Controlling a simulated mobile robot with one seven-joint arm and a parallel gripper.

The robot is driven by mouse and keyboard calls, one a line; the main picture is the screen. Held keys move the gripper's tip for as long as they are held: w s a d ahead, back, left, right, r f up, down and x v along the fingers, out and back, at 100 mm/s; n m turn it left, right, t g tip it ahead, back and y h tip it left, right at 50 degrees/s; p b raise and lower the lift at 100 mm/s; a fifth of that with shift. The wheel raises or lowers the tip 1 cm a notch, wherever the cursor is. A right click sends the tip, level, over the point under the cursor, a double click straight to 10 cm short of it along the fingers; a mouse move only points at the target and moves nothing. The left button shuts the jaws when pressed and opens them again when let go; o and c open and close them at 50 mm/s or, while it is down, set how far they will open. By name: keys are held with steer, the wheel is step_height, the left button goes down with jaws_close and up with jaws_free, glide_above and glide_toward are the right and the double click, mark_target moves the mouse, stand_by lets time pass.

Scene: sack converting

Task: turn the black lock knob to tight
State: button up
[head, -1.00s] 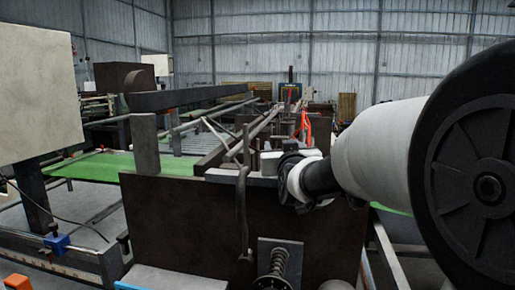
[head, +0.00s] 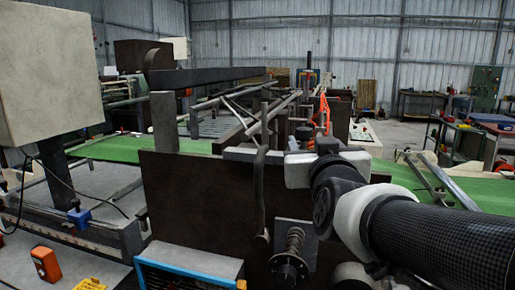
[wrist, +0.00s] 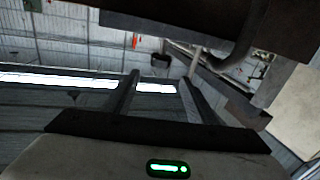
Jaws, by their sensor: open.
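A round black disc (head: 288,268) sits at the lower end of a coiled spring on a grey plate, low on the front of the dark machine panel (head: 200,195). It may be the black lock knob; its tightness cannot be told. My gripper's white hand is above and to the right of it in the head view, by the panel's top edge; its fingers cannot be made out there. In the wrist view my gripper (wrist: 159,82) has two dark fingers apart with nothing between them. No knob can be made out in the wrist view.
A grey curved lever (head: 262,195) hangs down the panel's front. A blue-edged box (head: 190,262) and an orange box (head: 46,264) stand at lower left. A beige cabinet (head: 50,70) is at far left. Green belts (head: 130,149) run behind. A dark machine part (wrist: 180,25) looms close in the wrist view.

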steer(key=shift+s+a, duration=0.1)
steer(key=shift+s, duration=1)
steer(key=s+f+g+p, duration=0.3)
steer(key=s+f+g, duration=0.3)
steer(key=s, duration=0.3)
steer(key=s+f+g+y+p, duration=0.1)
steer(key=s+f+g+p, duration=0.2)
steer(key=s+f+g, duration=0.3)
steer(key=s, duration=0.3)
steer(key=shift+s+d+f+p, duration=0.3)
steer(key=shift+s+d, duration=0.05)
steer(key=shift+s, duration=0.05)
